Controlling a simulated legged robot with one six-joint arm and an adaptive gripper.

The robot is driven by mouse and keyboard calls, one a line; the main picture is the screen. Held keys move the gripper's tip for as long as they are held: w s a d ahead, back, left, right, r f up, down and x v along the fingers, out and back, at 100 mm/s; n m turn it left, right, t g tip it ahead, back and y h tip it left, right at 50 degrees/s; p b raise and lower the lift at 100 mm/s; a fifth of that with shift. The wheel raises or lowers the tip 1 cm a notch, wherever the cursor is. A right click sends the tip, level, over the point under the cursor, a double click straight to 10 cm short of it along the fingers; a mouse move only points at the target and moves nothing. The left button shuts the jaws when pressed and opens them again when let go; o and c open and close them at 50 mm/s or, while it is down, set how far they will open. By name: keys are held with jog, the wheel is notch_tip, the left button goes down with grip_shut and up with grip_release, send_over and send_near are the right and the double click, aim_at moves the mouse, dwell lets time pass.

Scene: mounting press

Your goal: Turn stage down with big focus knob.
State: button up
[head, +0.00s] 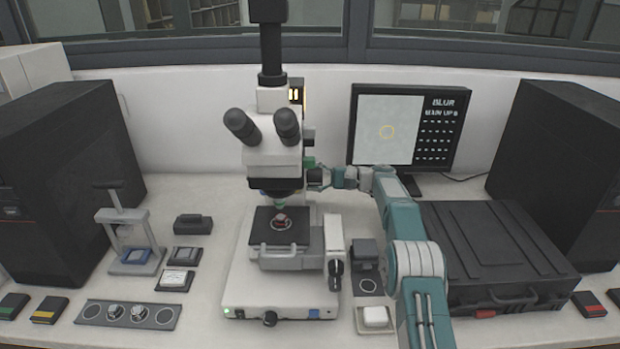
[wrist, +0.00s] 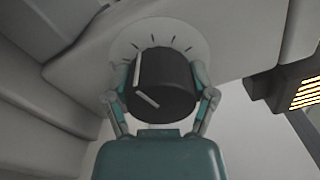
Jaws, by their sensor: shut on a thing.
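The microscope (head: 270,155) stands in the middle of the bench, with its black stage (head: 279,226) below the objective and a small sample on it. My gripper (head: 314,178) reaches in from the right to the side of the microscope column. In the wrist view, my gripper (wrist: 160,90) has a finger on each side of a big black knob (wrist: 168,85) and is shut on it. The knob has white lines on it and a pale dial with dark ticks behind it. In the head view my gripper hides this knob.
A smaller black knob (head: 335,268) sits at the right of the stage. A black case (head: 495,255) lies right of my arm. A hand press (head: 128,235) and small blocks stand at left. Dark cabinets flank the bench.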

jog(key=shift+d+f+n, duration=0.25)
jog(key=shift+d+n, duration=0.05)
jog(key=shift+n, duration=0.2)
jog(key=o, duration=1)
jog(key=shift+o, duration=0.2)
jog(key=shift+d+r, duration=0.15)
jog(key=shift+d, duration=0.15)
jog(key=shift+a, duration=0.15)
jog(key=d, duration=0.7)
jog(key=shift+d+f, duration=0.2)
jog(key=shift+d, duration=0.15)
jog(key=shift+a, duration=0.1)
jog(key=shift+a+r, duration=0.1)
